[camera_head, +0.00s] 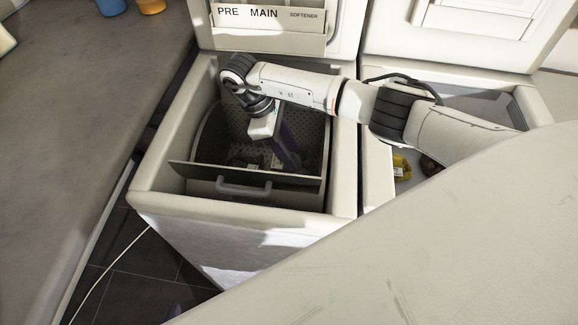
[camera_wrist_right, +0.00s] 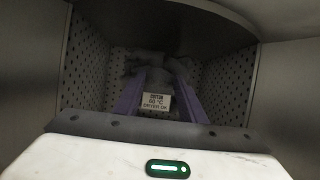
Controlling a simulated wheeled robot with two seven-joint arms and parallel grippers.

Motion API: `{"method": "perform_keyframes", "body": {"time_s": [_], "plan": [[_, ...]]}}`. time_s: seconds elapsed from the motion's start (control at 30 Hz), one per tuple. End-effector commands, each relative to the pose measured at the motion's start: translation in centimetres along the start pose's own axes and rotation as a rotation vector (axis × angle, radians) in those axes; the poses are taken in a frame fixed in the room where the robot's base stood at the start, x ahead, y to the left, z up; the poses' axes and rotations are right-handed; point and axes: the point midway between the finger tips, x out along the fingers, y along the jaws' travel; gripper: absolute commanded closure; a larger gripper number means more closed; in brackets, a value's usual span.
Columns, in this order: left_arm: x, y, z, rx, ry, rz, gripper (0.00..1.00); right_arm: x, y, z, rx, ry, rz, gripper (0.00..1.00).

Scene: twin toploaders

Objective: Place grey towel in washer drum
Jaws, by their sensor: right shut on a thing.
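The washer drum (camera_head: 208,137) is open from above, a dark perforated drum inside the pale left machine. My right arm comes in from the right, and my right gripper (camera_head: 287,152) points down into the drum. In the right wrist view its purple fingers (camera_wrist_right: 160,75) are shut on the grey towel (camera_wrist_right: 165,62), within the perforated walls. A pale label on the towel reads cotton, 60 °C, dryer OK. Part of the towel is hidden behind the fingers and label. My left gripper cannot be made out.
A drum flap with a handle (camera_head: 243,188) stands at the drum's front. A second machine (camera_head: 375,180) on the right holds a yellow item (camera_head: 401,167). A grey counter (camera_head: 80,90) lies left. A raised lid with a drawer (camera_head: 268,18) stands behind.

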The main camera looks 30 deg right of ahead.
Motion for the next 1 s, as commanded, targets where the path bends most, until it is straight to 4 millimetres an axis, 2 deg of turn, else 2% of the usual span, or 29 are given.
{"method": "perform_keyframes", "body": {"time_s": [0.03, 0.23, 0.47, 0.73, 0.77, 0.83, 0.87, 1.0], "plan": [[0.2, 0.0, 0.0, 0.001, 0.002, 0.0, 1.0, 0.8, 0.0, -0.3, 0.0, -0.002, -0.001, 1.0], [0.4, -0.1, 0.0, 0.001, 0.005, -0.001, 1.0, 2.4, 0.1, -1.0, -0.001, -0.001, 0.0, 1.0], [0.8, -0.1, 0.1, 0.002, 0.012, -0.001, 1.0, 5.4, 0.2, -2.3, -0.001, -0.002, 0.0, 1.0], [0.6, 0.0, 0.2, 0.001, 0.008, 0.0, 1.0, 5.7, 0.3, -2.5, -0.001, 0.0, 0.001, 1.0], [0.6, 0.0, 0.2, 0.001, 0.007, 0.0, 1.0, 5.8, 0.3, -2.5, -0.001, 0.0, 0.001, 0.58], [0.6, 0.0, 0.3, 0.001, 0.006, 0.0, 1.0, 5.8, 0.3, -2.5, -0.001, 0.0, 0.001, 0.46], [0.6, 0.0, 0.3, 0.001, 0.005, 0.0, 1.0, 5.8, 0.3, -2.5, -0.001, 0.0, 0.001, 0.44], [0.6, 0.0, 0.4, 0.001, 0.003, 0.0, 1.0, 5.7, 0.3, -2.4, -0.001, 0.0, 0.001, 0.44]]}}
